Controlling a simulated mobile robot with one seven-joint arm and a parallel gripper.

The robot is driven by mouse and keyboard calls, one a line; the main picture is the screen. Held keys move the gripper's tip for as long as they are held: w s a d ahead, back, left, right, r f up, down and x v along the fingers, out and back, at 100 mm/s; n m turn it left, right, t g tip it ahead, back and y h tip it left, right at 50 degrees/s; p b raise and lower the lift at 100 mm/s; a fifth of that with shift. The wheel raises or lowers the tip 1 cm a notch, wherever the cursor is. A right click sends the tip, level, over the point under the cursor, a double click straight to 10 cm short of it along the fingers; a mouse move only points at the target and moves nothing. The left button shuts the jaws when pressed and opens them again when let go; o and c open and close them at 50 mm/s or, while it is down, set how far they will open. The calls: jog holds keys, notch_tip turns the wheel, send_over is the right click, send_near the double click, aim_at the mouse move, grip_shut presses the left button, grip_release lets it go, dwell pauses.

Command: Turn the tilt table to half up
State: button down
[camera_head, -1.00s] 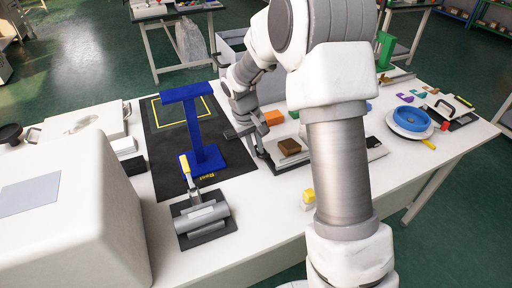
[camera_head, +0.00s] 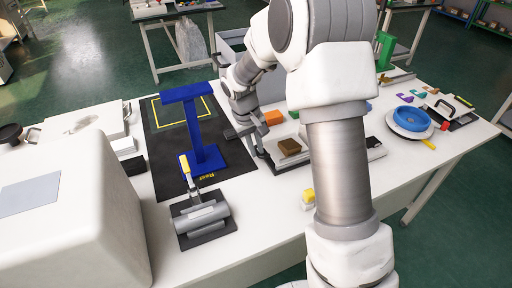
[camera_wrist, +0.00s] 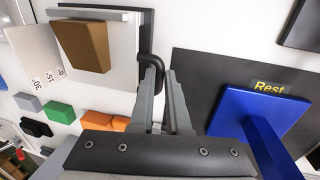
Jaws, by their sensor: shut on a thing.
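The tilt table (camera_head: 281,161) stands on the workbench right of the dark mat, with a brown block (camera_head: 289,146) on its plate. In the wrist view its pale plate (camera_wrist: 122,62) carries the brown block (camera_wrist: 84,44), and a white scale card (camera_wrist: 35,55) marked 30, 15 and 0 stands beside it. A black handle (camera_wrist: 148,42) runs along the plate's edge. My gripper (camera_wrist: 163,72) is shut on this handle; it also shows in the head view (camera_head: 262,152) at the table's left side. The exact tilt angle is hard to read.
A blue stand (camera_head: 205,160) on the dark mat (camera_head: 160,150) is close left of my gripper. A grey roller fixture (camera_head: 203,218) is in front. An orange block (camera_head: 272,118) lies behind the tilt table. A blue bowl (camera_head: 412,117) is at the right.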

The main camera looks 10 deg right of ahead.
jog(key=t+b, duration=0.2)
jog(key=b, duration=0.1)
jog(key=shift+s+d+r+b, duration=0.1)
jog(key=shift+s+r+b, duration=0.2)
jog(key=shift+s+r, duration=0.1)
jog(key=shift+s+r+t+y+b, duration=0.15)
jog(key=shift+r+t+y+b, duration=0.15)
jog(key=shift+r+t+b, duration=0.15)
jog(key=c, duration=1.2)
grip_release()
jog(key=shift+f, duration=0.1)
jog(key=shift+o, duration=0.2)
jog(key=p+v, duration=0.5)
jog(key=v, duration=1.2)
jog(key=shift+s, duration=0.2)
